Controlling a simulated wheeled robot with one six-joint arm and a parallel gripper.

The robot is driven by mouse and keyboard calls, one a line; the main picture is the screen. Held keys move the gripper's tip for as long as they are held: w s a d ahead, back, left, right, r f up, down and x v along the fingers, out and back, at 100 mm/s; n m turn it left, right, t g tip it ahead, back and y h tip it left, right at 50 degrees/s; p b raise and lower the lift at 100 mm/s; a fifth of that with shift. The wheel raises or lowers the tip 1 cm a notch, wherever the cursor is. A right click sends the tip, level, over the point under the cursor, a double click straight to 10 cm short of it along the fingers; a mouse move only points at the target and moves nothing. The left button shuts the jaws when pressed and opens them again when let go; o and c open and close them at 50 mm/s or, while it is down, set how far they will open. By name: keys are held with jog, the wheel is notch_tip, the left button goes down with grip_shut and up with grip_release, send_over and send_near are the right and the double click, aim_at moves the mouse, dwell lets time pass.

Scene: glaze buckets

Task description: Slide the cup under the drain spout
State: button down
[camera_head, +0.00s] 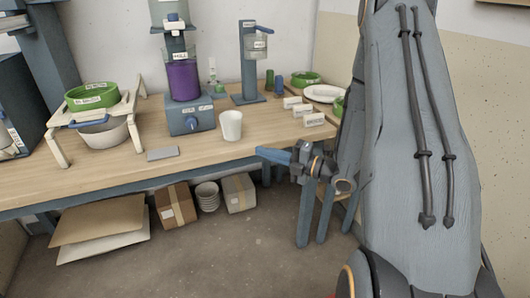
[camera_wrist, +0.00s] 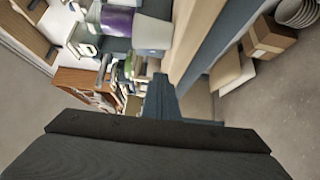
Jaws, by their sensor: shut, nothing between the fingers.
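The white cup (camera_head: 231,126) stands upright on the wooden table, right of the purple-filled container (camera_head: 183,80). This container sits on a blue-grey base (camera_head: 189,120) with a blue knob on its front. A blue stand (camera_head: 249,70) behind the cup holds a small clear vessel. I cannot tell which part is the drain spout. My gripper (camera_head: 260,151) is shut and empty by the table's front edge, right of and nearer than the cup, apart from it. In the wrist view its fingers (camera_wrist: 159,82) point toward the table, with a pale cup-like shape (camera_wrist: 152,33) beyond.
A grey plate (camera_head: 162,153) lies left of the cup. Small white labelled blocks (camera_head: 313,120) are at the right. A white rack (camera_head: 60,148) with a green ring and a bowl stands left. Boxes (camera_head: 176,205) are under the table. The table front between plate and cup is clear.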

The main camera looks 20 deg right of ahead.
aim_at(239, 135)
jog(key=x, duration=0.7)
jog(key=shift+s+p, duration=0.1)
jog(key=shift+p, duration=0.2)
jog(key=shift+w, duration=1.25)
jog(key=shift+w+d, duration=0.1)
jog(key=shift+w, duration=0.75)
jog(key=w+b, duration=0.1)
jog(key=w, duration=0.1)
jog(key=shift+w+d+f, duration=0.1)
jog(key=shift+w+f, duration=0.05)
jog(key=shift+w, duration=0.6)
